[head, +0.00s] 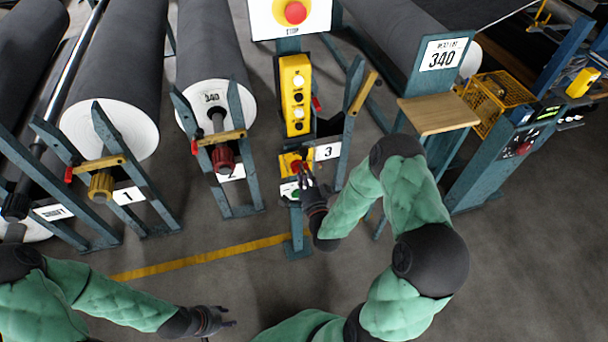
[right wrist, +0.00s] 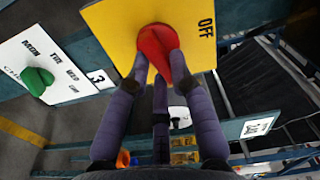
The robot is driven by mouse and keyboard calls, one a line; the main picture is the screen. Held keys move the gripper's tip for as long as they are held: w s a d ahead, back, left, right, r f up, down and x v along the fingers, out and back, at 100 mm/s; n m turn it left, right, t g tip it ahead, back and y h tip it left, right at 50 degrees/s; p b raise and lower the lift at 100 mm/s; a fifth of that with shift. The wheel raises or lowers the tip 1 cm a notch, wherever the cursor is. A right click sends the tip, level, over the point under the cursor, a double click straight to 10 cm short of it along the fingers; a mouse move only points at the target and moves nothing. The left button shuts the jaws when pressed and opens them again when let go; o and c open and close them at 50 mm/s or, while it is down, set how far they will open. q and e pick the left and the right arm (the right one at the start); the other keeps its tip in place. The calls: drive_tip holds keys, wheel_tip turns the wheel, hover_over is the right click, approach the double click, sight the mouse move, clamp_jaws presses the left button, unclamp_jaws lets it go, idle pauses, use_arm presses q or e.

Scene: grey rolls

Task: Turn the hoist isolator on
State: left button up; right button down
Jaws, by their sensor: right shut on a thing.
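The isolator is a yellow plate (head: 286,161) with a red knob on the teal post in the head view. In the right wrist view the yellow plate (right wrist: 112,28) carries the word OFF at its right side, and the red knob (right wrist: 156,44) stands out from it. My right gripper (right wrist: 160,66) is shut on the red knob, with fingers on both sides of it. The right gripper (head: 303,178) also shows in the head view, in front of the post, partly covering the plate. My left gripper (head: 222,321) hangs low over bare floor, too small to read its jaws.
A white plate with a green knob (right wrist: 38,80) sits beside the yellow plate in the right wrist view. A yellow button box (head: 296,95) and a red STOP button (head: 295,12) are above. Grey rolls (head: 118,75) stand in racks at left. The front floor is clear.

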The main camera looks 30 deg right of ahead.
drive_tip(key=shift+f+m, duration=0.15)
drive_tip(key=shift+m, duration=1.45)
drive_tip(key=c, duration=1.1)
unclamp_jaws()
drive_tip(key=v, duration=1.2)
drive_tip(key=shift+f, duration=0.1)
